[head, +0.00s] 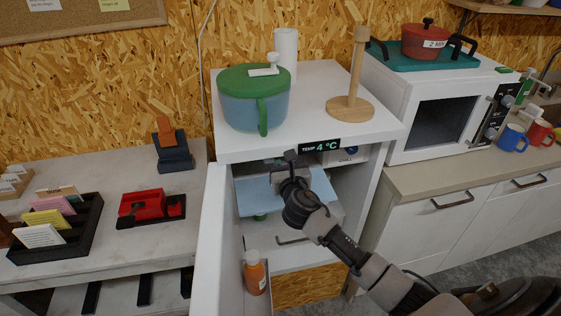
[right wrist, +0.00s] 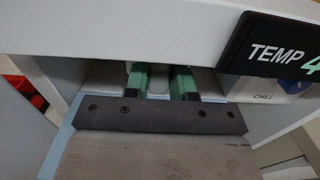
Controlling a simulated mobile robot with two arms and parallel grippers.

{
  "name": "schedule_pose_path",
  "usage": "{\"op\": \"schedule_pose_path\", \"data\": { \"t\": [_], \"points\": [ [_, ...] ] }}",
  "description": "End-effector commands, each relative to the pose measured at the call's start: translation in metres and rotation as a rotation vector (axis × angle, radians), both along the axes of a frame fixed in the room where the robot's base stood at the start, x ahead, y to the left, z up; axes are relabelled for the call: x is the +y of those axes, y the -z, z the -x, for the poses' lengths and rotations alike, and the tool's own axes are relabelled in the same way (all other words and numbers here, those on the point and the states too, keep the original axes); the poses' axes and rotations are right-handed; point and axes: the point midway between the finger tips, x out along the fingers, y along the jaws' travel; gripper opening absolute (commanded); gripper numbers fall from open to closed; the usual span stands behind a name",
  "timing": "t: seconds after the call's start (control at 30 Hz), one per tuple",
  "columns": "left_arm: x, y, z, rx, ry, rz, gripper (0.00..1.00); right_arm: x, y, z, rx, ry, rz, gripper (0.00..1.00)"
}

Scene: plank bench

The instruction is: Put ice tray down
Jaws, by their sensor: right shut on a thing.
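My right gripper (head: 278,175) reaches into the open white fridge (head: 225,150), above a flat light-blue surface (head: 250,197). In the right wrist view, its two green-tipped fingers (right wrist: 159,82) are close together under the fridge's top edge. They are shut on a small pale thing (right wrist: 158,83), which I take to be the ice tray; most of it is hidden. I cannot tell whether it touches the light-blue surface, whose edge also shows in the wrist view (right wrist: 55,143). My left gripper is not in view.
The open fridge door (head: 212,225) stands left of my arm, with an orange bottle (head: 255,275) near its bottom. A green-lidded pot (head: 240,105) and a wooden stand (head: 350,106) are on top. A white box (right wrist: 259,90) sits inside at the right.

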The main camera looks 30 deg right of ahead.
Motion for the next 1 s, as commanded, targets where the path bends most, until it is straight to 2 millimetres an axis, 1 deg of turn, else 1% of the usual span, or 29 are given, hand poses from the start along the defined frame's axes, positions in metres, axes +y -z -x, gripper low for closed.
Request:
{"op": "schedule_pose_path", "data": {
  "t": [0.03,0.1,0.23,0.33,0.43,0.53,0.6,0.83,1.0],
  "points": [
    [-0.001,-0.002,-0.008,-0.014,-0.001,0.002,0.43,-0.002,-0.004,-0.011,-0.006,0.0,-0.002,0.0],
    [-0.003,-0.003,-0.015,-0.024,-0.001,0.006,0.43,-0.005,-0.002,-0.021,-0.004,0.0,-0.001,0.0],
    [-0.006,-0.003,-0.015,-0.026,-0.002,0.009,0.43,-0.008,-0.002,-0.032,-0.004,-0.001,-0.001,0.0],
    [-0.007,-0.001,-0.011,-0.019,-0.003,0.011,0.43,-0.008,0.005,-0.034,-0.001,-0.002,-0.001,0.0],
    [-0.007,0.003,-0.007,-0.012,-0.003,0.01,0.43,-0.008,0.021,-0.033,0.001,-0.001,-0.003,0.0],
    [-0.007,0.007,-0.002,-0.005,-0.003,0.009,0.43,-0.008,0.032,-0.033,0.0,-0.001,-0.001,0.0],
    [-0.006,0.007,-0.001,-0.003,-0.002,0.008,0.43,-0.008,0.035,-0.033,-0.002,-0.002,0.0,0.0],
    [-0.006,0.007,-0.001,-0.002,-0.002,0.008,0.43,-0.008,0.034,-0.033,-0.003,-0.002,0.001,0.0],
    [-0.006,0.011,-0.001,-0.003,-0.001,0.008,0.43,-0.008,0.039,-0.033,-0.002,-0.002,0.001,0.0]
  ]
}}
